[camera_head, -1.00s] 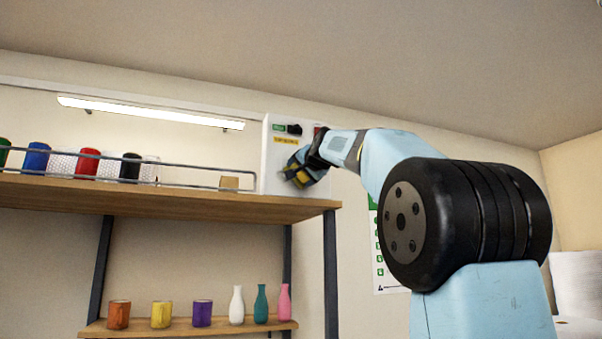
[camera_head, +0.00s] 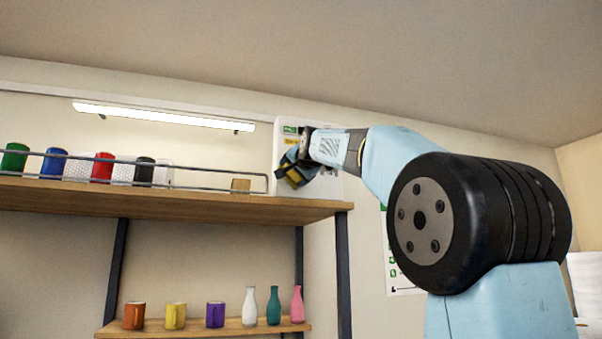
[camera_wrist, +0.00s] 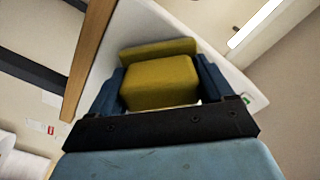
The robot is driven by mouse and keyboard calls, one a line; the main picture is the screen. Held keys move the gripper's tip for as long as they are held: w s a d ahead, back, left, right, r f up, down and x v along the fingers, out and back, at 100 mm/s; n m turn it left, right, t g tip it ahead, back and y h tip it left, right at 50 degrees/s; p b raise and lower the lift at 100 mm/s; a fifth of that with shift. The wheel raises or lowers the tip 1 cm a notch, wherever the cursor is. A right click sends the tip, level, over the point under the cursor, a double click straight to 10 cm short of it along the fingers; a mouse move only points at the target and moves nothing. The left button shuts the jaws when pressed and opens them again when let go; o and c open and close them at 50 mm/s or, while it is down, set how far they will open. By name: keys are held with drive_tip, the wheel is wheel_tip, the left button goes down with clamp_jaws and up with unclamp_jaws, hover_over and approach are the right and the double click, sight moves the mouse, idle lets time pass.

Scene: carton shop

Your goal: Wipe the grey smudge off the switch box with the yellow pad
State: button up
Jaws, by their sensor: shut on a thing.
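The white switch box (camera_head: 283,131) stands at the right end of the upper shelf, with green and yellow labels near its top. My gripper (camera_head: 289,177) is in front of its lower part and hides much of it. In the wrist view my gripper (camera_wrist: 160,86) is shut on the yellow pad (camera_wrist: 160,82), one blue finger on each side. The white face of the box (camera_wrist: 135,25) lies behind the pad. I cannot tell whether the pad touches it. I cannot make out the grey smudge in either current view.
The wooden upper shelf (camera_head: 180,205) has a metal rail (camera_head: 210,185) along its front, with several coloured mugs and a small tan block (camera_head: 240,185) behind it. A lamp (camera_head: 165,116) glows above. The lower shelf (camera_head: 235,328) holds mugs and bottles. A poster (camera_head: 400,270) hangs on the right.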

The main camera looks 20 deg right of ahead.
drive_tip(key=shift+a, duration=0.7)
drive_tip(key=shift+s, duration=0.1)
drive_tip(key=shift+s, duration=2.95)
drive_tip(key=shift+s, duration=0.15)
drive_tip(key=s, duration=0.2)
drive_tip(key=shift+s, duration=0.35)
drive_tip(key=shift+d, duration=0.1)
